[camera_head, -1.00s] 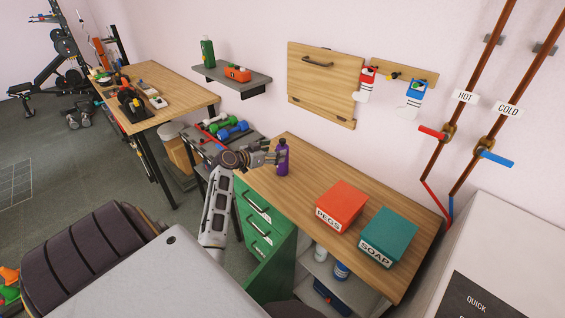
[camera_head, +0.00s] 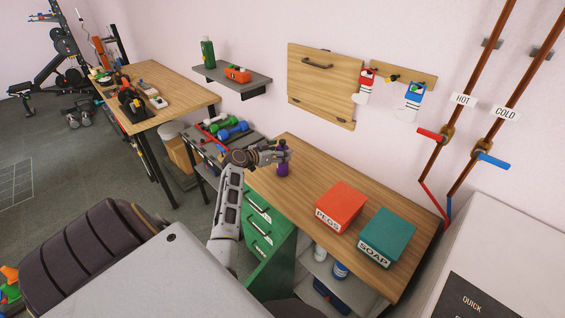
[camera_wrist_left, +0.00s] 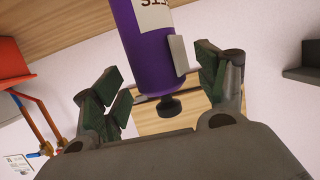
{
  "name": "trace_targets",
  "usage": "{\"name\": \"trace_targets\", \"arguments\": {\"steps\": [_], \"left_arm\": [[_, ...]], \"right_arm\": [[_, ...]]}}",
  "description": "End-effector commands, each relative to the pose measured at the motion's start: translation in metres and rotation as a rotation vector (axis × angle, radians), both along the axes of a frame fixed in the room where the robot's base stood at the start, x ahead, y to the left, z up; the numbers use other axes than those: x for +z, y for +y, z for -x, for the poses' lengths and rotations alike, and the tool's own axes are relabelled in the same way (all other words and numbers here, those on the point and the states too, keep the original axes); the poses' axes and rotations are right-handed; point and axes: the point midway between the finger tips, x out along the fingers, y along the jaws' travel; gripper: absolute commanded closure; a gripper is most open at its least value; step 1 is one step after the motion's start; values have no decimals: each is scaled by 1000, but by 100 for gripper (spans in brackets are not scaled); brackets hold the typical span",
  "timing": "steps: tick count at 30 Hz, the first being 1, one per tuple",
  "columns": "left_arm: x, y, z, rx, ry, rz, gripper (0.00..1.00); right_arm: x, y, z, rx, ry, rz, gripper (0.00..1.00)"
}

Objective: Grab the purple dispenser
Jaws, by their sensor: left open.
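The purple dispenser (camera_head: 282,165) stands upright on the wooden counter (camera_head: 310,182), near its far left end. It has a dark top and a pale label. My left gripper (camera_head: 275,155) is at the upper part of the dispenser, reaching in from the left. In the left wrist view the dispenser (camera_wrist_left: 150,50) shows upside down, its dark nozzle end between the two open fingers (camera_wrist_left: 163,88). A gap shows on the left; the right finger is close to the dispenser, and I cannot tell if it touches. My right gripper is out of view.
A red PEGS box (camera_head: 341,205) and a teal SOAP box (camera_head: 387,238) stand farther right on the counter. A rack with dumbbells (camera_head: 230,132) is behind my left arm. Green drawers (camera_head: 262,235) are below the counter. The counter between dispenser and boxes is clear.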

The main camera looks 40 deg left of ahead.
Motion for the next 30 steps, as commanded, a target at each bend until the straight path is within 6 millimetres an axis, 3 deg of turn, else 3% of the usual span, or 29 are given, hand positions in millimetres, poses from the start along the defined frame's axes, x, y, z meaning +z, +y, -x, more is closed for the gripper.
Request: {"name": "trace_targets", "arguments": {"steps": [7,23,30], "left_arm": [[-4,-2,-15,0,-1,1,27],[-5,-2,-16,0,0,0,27],[-5,-1,-16,0,0,0,58]], "right_arm": [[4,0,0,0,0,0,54],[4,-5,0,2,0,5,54],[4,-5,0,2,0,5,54]]}}
